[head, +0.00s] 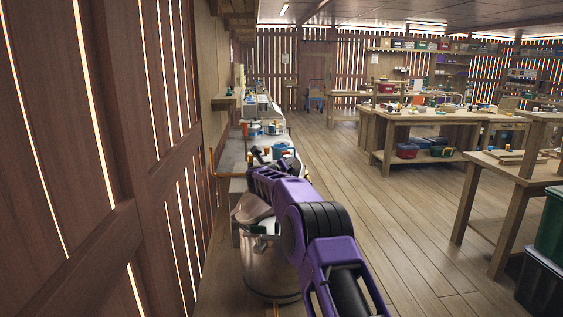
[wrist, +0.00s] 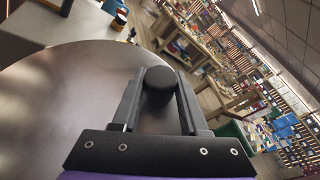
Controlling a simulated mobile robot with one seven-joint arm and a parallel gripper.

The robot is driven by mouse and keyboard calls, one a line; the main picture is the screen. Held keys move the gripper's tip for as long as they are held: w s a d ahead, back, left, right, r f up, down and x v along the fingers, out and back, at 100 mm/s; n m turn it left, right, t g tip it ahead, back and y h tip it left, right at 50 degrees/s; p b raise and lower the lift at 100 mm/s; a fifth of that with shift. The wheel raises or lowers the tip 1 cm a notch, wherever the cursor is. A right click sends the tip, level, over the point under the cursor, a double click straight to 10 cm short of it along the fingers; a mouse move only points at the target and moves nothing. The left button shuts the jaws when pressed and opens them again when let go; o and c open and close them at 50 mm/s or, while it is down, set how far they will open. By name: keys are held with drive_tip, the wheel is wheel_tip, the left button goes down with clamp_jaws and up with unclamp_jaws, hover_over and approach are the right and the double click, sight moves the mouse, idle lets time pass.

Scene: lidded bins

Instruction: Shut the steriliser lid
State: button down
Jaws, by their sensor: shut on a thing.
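The steriliser (head: 266,275) is a shiny round metal vessel standing low by the wall in the head view, partly hidden behind my purple arm. Its lid (head: 250,208) looks tilted up above the rim, with a gap at the front; my arm hides its far side. In the wrist view the lid (wrist: 75,105) is a broad, smooth brownish disc filling the left. A black knob (wrist: 158,85) sits between my fingers. My gripper (wrist: 157,98) is shut on this knob. In the head view my gripper (head: 259,155) is dark and small, and its grasp cannot be made out.
A bench (head: 235,157) with bottles and tubs runs along the left wall beyond the steriliser. A slatted wooden wall (head: 75,140) stands close on the left. Worktables (head: 425,122) and green bins (head: 548,240) stand at right. The plank floor (head: 400,225) between is clear.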

sight(290, 170)
drive_tip(key=shift+d+f+m+b, duration=0.5)
drive_tip(key=shift+d+f+b, duration=0.15)
drive_tip(key=shift+d+f, duration=0.45)
drive_tip(key=shift+c, duration=2.2)
unclamp_jaws()
drive_tip(key=shift+s+a+r, duration=0.1)
drive_tip(key=shift+s+a, duration=0.2)
drive_tip(key=shift+s, duration=0.15)
drive_tip(key=b+v, duration=0.1)
drive_tip(key=v, duration=1.5)
drive_tip(key=shift+s+r+b, duration=0.2)
drive_tip(key=shift+r+b, duration=0.2)
drive_tip(key=shift+r, duration=0.05)
